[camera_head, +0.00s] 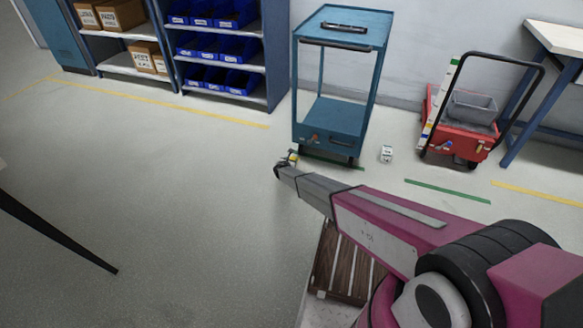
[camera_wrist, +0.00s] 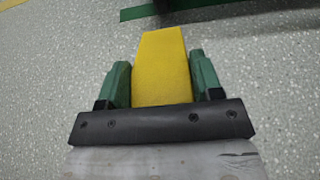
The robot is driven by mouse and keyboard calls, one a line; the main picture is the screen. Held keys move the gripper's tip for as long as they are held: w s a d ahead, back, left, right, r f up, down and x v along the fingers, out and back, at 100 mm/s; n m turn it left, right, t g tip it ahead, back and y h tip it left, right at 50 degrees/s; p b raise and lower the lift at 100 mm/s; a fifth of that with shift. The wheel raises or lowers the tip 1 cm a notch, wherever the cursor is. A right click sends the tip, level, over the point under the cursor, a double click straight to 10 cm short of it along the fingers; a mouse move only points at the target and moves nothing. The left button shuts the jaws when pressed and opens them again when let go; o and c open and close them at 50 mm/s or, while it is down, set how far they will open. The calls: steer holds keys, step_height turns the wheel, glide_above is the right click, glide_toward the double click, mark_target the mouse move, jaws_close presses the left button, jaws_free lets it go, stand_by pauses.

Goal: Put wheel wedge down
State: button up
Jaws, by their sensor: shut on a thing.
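The wheel wedge (camera_wrist: 161,65) is yellow and sits between the two green fingers of my gripper (camera_wrist: 162,80) in the wrist view. My gripper is shut on it. Speckled grey floor shows around and beyond the wedge; I cannot tell whether the wedge touches it. In the head view my gripper (camera_head: 291,158) is small, at the end of my arm, just in front of the lower left of the blue cart (camera_head: 327,121). Only a small bit of yellow shows there. A dark rounded shape, perhaps a wheel, shows at the top of the wrist view.
A green floor line (camera_head: 335,160) runs under the cart, and its strip also shows in the wrist view (camera_wrist: 150,11). A small white box (camera_head: 386,153) lies right of the cart. A red trolley (camera_head: 460,140) stands farther right. Shelves with blue bins (camera_head: 212,45) stand left.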

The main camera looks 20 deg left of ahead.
steer(key=shift+w+d+f, duration=0.2)
steer(key=shift+w+f, duration=0.05)
steer(key=shift+f, duration=1.9)
steer(key=shift+f, duration=0.1)
steer(key=o, duration=1.1)
steer(key=shift+f, duration=0.1)
